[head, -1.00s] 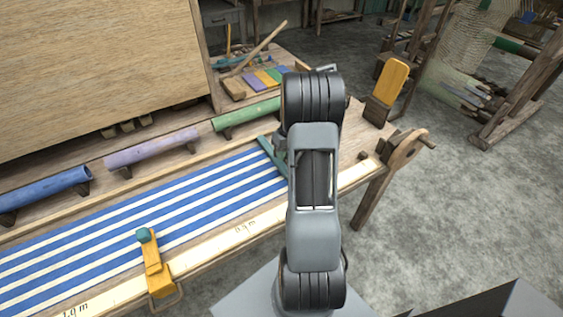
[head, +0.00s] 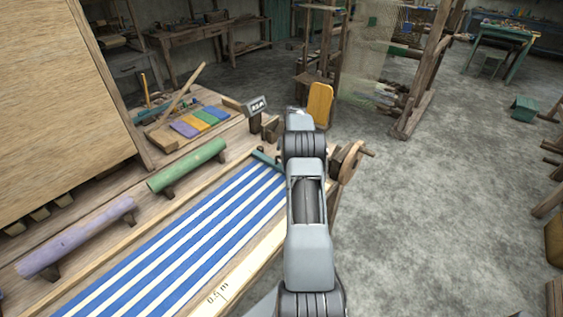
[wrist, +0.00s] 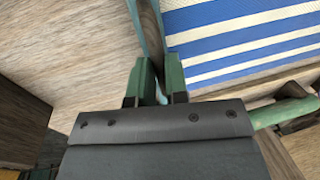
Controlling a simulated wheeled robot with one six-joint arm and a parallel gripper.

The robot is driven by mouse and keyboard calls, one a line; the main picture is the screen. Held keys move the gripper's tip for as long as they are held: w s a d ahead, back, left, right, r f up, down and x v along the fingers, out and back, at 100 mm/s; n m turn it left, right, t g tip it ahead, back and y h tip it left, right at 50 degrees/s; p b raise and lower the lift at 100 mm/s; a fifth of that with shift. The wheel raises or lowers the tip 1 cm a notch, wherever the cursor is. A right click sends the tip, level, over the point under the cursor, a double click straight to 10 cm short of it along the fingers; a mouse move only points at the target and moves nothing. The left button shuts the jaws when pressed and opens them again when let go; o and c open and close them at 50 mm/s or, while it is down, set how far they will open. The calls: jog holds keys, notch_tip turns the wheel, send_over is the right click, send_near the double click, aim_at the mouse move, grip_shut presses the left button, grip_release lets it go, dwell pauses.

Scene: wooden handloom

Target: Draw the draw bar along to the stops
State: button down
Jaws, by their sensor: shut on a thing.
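The draw bar (head: 266,160) is a narrow teal-green bar across the far end of the blue-and-white striped cloth (head: 190,245). My arm hides its right part in the head view. In the wrist view the bar (wrist: 149,25) runs up from between the two green fingers of my gripper (wrist: 157,82), which are shut on it. The striped cloth (wrist: 240,40) lies right of the bar there. My gripper is hidden behind my arm in the head view. I cannot make out the stops clearly.
A green roll (head: 187,165) and a purple roll (head: 75,238) lie along the table's left side. A wooden crank wheel (head: 350,160) stands at the table's right end, close to my arm. A small dark sign (head: 257,107) stands behind. Grey floor is open at right.

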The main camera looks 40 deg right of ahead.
jog(key=shift+d, duration=0.5)
jog(key=shift+r, duration=0.15)
jog(key=c, duration=1.1)
grip_release()
jog(key=shift+w+d, duration=0.1)
jog(key=shift+d, duration=0.05)
jog(key=r, duration=0.4)
jog(key=d+r+p, duration=0.1)
jog(key=r, duration=0.4)
jog(key=d+r+p, duration=0.1)
jog(key=r, duration=0.3)
jog(key=shift+w+d+r, duration=0.15)
jog(key=shift+w+d, duration=0.05)
jog(key=shift+w, duration=0.05)
